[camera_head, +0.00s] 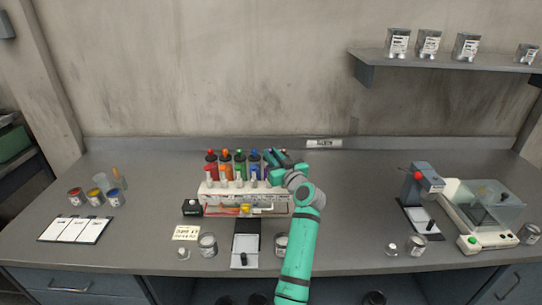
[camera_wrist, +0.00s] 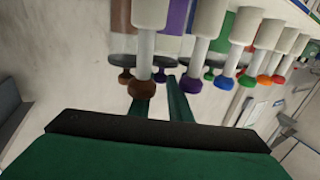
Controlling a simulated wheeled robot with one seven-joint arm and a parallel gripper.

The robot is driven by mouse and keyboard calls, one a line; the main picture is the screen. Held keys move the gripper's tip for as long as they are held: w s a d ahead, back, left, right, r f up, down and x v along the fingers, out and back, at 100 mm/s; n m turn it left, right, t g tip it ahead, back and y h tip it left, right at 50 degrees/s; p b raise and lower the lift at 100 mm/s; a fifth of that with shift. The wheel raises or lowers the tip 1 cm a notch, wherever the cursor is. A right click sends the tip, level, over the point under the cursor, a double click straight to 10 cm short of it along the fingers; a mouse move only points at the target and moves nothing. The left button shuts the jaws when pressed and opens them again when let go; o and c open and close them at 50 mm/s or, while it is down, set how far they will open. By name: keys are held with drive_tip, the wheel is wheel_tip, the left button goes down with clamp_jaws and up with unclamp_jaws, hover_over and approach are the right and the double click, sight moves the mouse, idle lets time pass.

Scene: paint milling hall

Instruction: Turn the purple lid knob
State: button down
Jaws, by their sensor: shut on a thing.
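In the head view my gripper (camera_head: 275,158) is at the right end of a row of bottles with coloured lids, and my wrist hides the bottles there. The wrist view shows the row upside down. In it my gripper (camera_wrist: 164,82) points at the dark lid (camera_wrist: 164,61) of the purple bottle (camera_wrist: 178,14), its fingers close together around where the lid's knob sits. The purple lid knob itself is hidden between the fingers. A brown knob (camera_wrist: 140,89) on a white stem and a purple knob (camera_wrist: 190,84) on another stem stand nearer the wrist camera, on either side of the fingers.
More stems with blue (camera_wrist: 222,84), green, orange and red knobs stand close on the right in the wrist view. A white rack (camera_head: 225,193) stands before the bottles. A balance (camera_head: 490,210) is at the far right. The bench between rack and balance is mostly clear.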

drive_tip(key=shift+w+d+n+g+y, duration=0.15)
drive_tip(key=shift+n+g+y, duration=0.25)
drive_tip(key=shift+n+y, duration=0.25)
drive_tip(key=shift+d+n+g+y, duration=0.15)
drive_tip(key=shift+n+g+y, duration=0.3)
drive_tip(key=shift+y, duration=0.4)
drive_tip(key=c, duration=1.6)
unclamp_jaws()
drive_tip(key=shift+r, duration=0.1)
drive_tip(key=shift+c, duration=0.2)
drive_tip(key=m+t+h, duration=0.1)
drive_tip(key=m+h, duration=0.2)
drive_tip(key=h, duration=0.1)
drive_tip(key=a+m+t+h, duration=0.1)
drive_tip(key=m+h, duration=0.2)
drive_tip(key=h, duration=0.1)
drive_tip(key=a+m+t+h, duration=0.1)
drive_tip(key=m+h, duration=0.1)
drive_tip(key=h, duration=0.3)
drive_tip(key=shift+s+a+m, duration=0.25)
drive_tip(key=shift+m, duration=0.15)
